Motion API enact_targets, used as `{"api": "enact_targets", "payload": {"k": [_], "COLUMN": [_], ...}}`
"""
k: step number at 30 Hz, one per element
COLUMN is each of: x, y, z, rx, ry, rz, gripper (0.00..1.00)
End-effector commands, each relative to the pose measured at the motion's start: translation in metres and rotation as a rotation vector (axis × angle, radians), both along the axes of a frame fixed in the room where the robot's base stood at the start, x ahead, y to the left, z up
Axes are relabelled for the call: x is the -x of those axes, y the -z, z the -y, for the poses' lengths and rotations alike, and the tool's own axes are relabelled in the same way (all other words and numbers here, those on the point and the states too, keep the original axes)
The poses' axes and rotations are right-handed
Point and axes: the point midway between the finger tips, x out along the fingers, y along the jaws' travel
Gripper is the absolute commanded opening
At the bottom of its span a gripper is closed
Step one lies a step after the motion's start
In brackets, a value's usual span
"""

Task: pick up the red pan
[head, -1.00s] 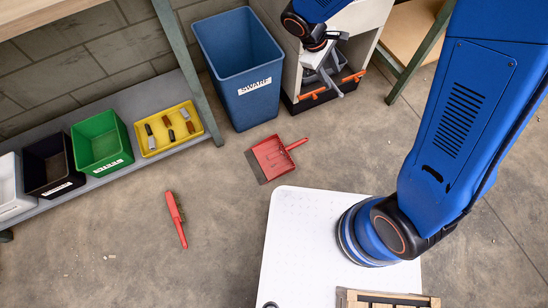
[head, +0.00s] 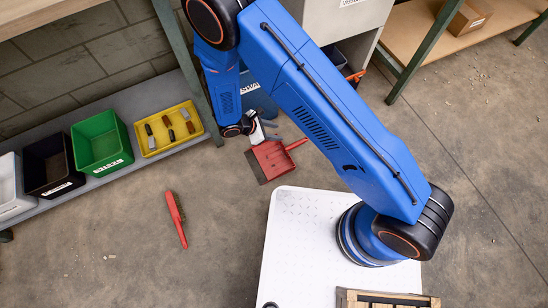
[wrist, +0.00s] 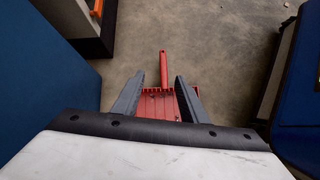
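The red pan (head: 270,160) is a dustpan lying on the concrete floor, its handle pointing right in the head view. In the wrist view the pan (wrist: 158,106) lies ahead of my gripper (wrist: 158,84), with its handle pointing away. My gripper's two grey fingers are spread apart, with the pan seen between and beneath them and nothing held. In the head view my gripper (head: 258,134) is above the pan's upper edge, partly covered by my arm. The gap between fingers and pan is hard to judge.
The blue bin (head: 262,104) is mostly hidden behind my arm and stands close to the left in the wrist view (wrist: 45,75). A red brush (head: 176,218) lies on the floor. A low shelf holds a green bin (head: 101,142) and yellow tray (head: 168,128).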

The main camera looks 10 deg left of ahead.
Motion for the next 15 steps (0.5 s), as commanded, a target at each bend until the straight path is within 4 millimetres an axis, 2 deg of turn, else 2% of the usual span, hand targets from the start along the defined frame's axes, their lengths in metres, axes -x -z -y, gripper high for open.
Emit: {"api": "enact_targets", "payload": {"k": [1, 6, 11, 15], "x": [0.008, 0.025, 0.031, 0.026], "y": [0.017, 0.052, 0.067, 0.079], "z": [-0.003, -0.009, -0.01, -0.001], "rx": [0.02, 0.06, 0.077, 0.08], "ry": [-0.035, -0.117, -0.151, -0.154], "rz": [-0.012, -0.037, -0.047, -0.05], "gripper": [0.39, 0.39, 0.39, 0.39]}}
